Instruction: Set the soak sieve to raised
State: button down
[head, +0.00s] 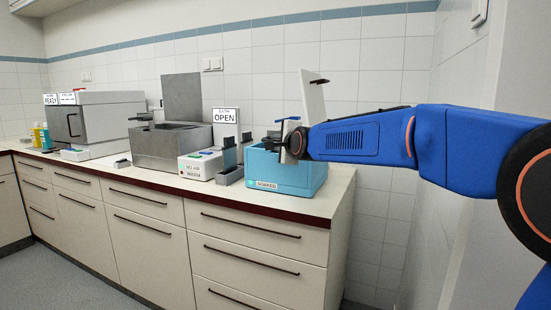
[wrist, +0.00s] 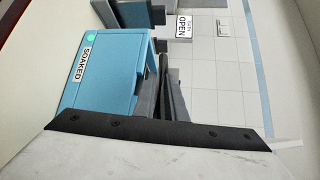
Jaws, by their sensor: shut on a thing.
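The blue soak tub (head: 305,180) stands at the right end of the counter, its front labelled SOAKED; it also shows in the wrist view (wrist: 105,85) with a green dot beside the label. Its pale lid (head: 314,95) stands upright, open. A pale upright piece with a blue crossbar (head: 287,119), apparently part of the soak sieve, rises above the tub. My gripper (head: 288,145) is at the tub's top, beside this piece, shut on what seems to be the sieve's handle. The grip itself is mostly hidden. The sieve's basket and its height inside the tub cannot be made out.
Left of the tub are grey holders (head: 230,175), a white control box (head: 201,165), a steel bath (head: 165,148) with raised lid, and an OPEN sign (head: 225,116). A grey oven-like unit (head: 100,122) stands further left. The tiled wall is close behind and right.

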jog(key=shift+r, duration=0.7)
jog(key=c, duration=1.8)
grip_release()
